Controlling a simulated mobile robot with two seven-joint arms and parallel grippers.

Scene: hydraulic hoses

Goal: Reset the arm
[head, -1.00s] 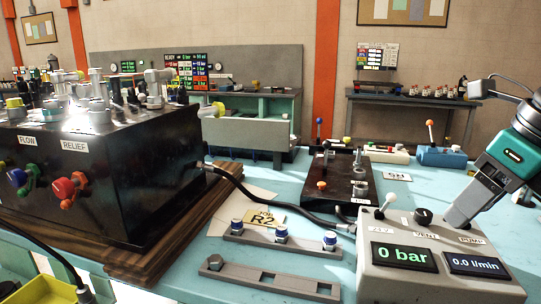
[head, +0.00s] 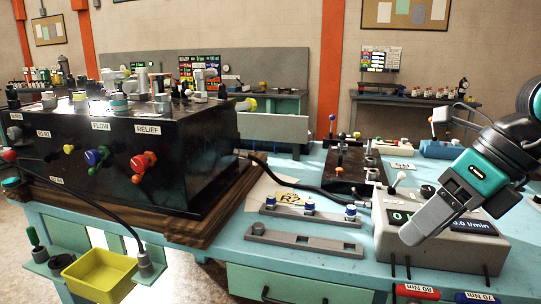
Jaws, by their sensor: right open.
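My right arm (head: 487,172) comes in from the right edge, with its teal band and dark joints. Its grey right gripper (head: 415,234) points down and left, in front of the grey gauge box (head: 391,245) in the picture. It covers part of the box's displays. The jaws are open, and I see nothing held between them. The finger gap is hard to make out from this side. My left gripper is not in view.
A black valve block (head: 110,165) with coloured knobs fills the left. A yellow bin (head: 100,277) hangs at the bench's front edge. Slotted grey bars (head: 305,241) lie on the blue bench. A black hose (head: 285,178) runs to a black lever unit (head: 350,165).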

